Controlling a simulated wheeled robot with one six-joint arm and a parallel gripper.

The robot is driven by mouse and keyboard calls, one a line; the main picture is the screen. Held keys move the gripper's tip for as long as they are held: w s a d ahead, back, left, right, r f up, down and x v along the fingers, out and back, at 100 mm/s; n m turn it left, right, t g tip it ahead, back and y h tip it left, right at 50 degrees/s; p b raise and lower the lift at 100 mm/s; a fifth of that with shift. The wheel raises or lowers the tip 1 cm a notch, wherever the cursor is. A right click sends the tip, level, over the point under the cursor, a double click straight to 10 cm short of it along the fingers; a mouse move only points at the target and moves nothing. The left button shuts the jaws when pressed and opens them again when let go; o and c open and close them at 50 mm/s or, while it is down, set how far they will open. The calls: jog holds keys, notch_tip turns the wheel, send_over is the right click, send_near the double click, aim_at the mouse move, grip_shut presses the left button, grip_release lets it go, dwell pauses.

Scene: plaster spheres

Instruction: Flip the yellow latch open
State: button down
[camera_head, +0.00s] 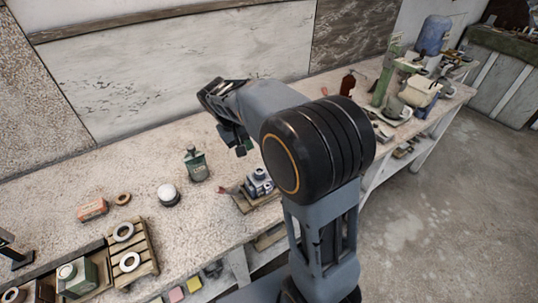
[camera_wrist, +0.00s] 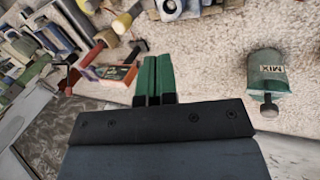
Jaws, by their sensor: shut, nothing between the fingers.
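I cannot make out a yellow latch in either view. My gripper (camera_wrist: 152,58) shows in the wrist view as two green fingers pressed side by side, shut and empty. In the head view it is up above the bench, left of my black arm joint, and its fingertips are not clear there. In the wrist view a small yellow piece (camera_wrist: 122,22) lies beyond the fingertips on the left; I cannot tell what it is. My arm hides part of the bench in the head view.
A green can (camera_head: 196,163) stands on the bench (camera_head: 60,180) below my gripper. Near it are a white ball on a dark base (camera_head: 168,196), an orange box (camera_head: 92,209) and a slatted wooden rack (camera_head: 146,262) with rings. A blue-grey device (camera_head: 258,183) sits near the front edge.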

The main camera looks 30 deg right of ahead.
jog(key=x, duration=0.8)
jog(key=shift+s+p, duration=0.1)
jog(key=shift+p, duration=0.2)
jog(key=shift+d+p, duration=0.4)
jog(key=shift+d, duration=0.65)
jog(key=shift+d+f, duration=0.15)
jog(key=shift+d, duration=0.8)
